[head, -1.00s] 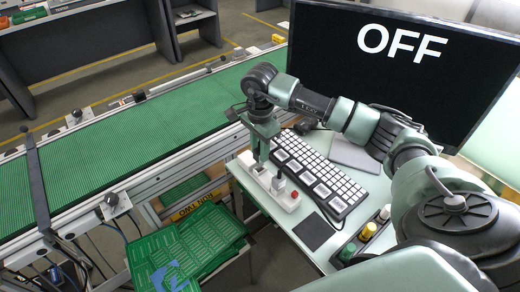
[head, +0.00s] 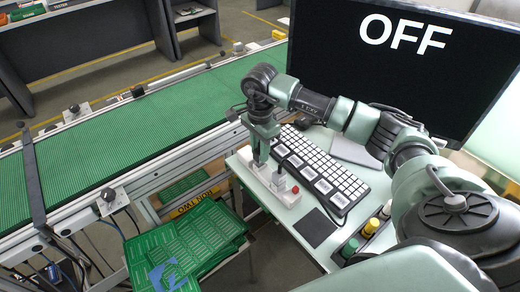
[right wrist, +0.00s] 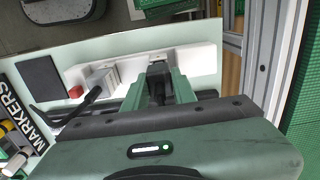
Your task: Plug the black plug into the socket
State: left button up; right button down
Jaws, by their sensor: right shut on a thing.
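A white socket strip (head: 290,200) with a red switch (head: 295,190) lies at the left edge of the desk. It also shows in the right wrist view (right wrist: 205,62). My right gripper (head: 262,164) points down over the strip's far part. In the right wrist view my right gripper (right wrist: 158,92) is shut on the black plug (right wrist: 158,84), which sits between the fingers at the strip. Its prongs are hidden, so I cannot tell how deep it sits. A pale grey plug (right wrist: 101,80) with a black cable stands beside it, nearer the switch. My left gripper is out of view.
A keyboard (head: 325,168) lies just right of the strip. A large monitor (head: 400,75) reading OFF stands behind. A dark pad (head: 314,228) and a marker tray (head: 350,248) are at the near side. Green crates (head: 185,250) and a green conveyor (head: 120,135) are left.

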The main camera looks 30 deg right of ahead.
jog(key=shift+f+b, duration=0.7)
jog(key=shift+f, duration=0.2)
jog(key=c, duration=1.1)
grip_release()
jog(key=shift+o, duration=0.2)
notch_tip(320, 180, up, 8)
jog(key=shift+f+b, duration=0.1)
jog(key=shift+b, duration=0.65)
